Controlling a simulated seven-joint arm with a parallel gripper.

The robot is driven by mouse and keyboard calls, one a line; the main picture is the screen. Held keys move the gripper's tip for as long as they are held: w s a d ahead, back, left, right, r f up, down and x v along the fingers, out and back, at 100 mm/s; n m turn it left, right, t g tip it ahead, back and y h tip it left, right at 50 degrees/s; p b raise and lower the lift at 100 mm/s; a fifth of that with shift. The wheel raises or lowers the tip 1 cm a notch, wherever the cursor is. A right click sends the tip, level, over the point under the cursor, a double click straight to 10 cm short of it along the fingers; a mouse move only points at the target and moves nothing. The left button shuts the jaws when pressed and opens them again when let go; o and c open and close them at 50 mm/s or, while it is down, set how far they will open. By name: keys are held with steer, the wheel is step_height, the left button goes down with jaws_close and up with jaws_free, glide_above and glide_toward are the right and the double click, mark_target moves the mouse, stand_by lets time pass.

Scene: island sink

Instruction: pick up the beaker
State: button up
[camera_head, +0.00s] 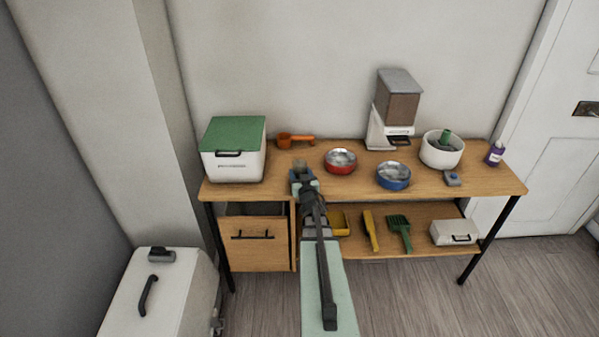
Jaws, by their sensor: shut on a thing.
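My gripper (300,170) is at the front edge of the wooden table, left of the red bowl, seen from behind along my arm. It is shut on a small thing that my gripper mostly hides. Small blue and dark grey parts show at the fingertips, but I cannot tell whether they belong to the held thing. No beaker can be clearly made out. An orange scoop-like cup with a handle (285,141) lies behind my gripper at the back of the table, apart from it.
The wooden table (300,207) bears a green-lidded white box (240,170), red bowl (340,167), blue bowl (393,182), dispenser (398,97), white pot (432,157) and purple bottle (495,154). The lower shelf holds a yellow scoop (370,230), green scoop (400,232) and white case (447,229).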

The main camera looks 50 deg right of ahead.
steer(key=shift+c, duration=1)
steer(key=shift+r, duration=0.25)
step_height(320, 180, up, 17)
stand_by(1.2)
steer(key=shift+r, duration=0.25)
stand_by(0.4)
